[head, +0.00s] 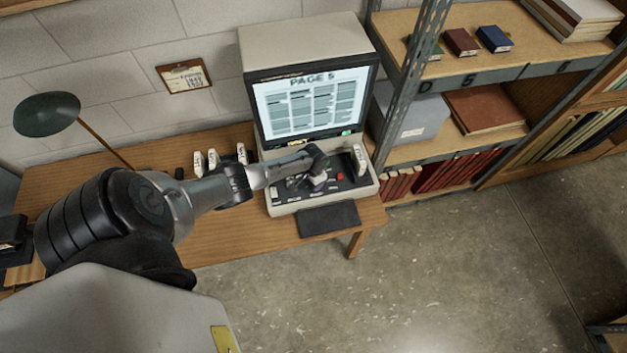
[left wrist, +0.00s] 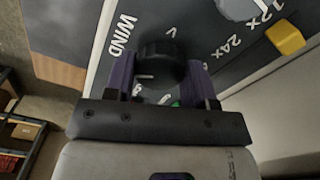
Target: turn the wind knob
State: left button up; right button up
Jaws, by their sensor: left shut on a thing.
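The microfilm reader (head: 303,60) stands on the wooden desk with its lit screen (head: 312,103) showing "PAGE 5". In the left wrist view, the black wind knob (left wrist: 160,62) sits on the dark panel beside the white word "WIND" (left wrist: 124,34). My left gripper (left wrist: 160,78) is shut on the knob, with one purple-padded finger on each side. In the head view my left gripper (head: 316,178) is over the reader's control panel and hides the knob. My right gripper is in neither view.
White film boxes (head: 213,160) stand on the desk left of the reader, and another (head: 359,159) is at the panel's right end. A red button (head: 340,176) is on the panel. A green lamp (head: 46,114) is at left; metal shelving (head: 455,75) is close on the right.

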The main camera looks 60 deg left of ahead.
pick_arm(q)
jog(key=o, duration=0.7)
jog(key=shift+o, duration=1.1)
jog(key=shift+r, duration=0.35)
notch_tip(320, 180, up, 13)
jog(key=p, duration=0.2)
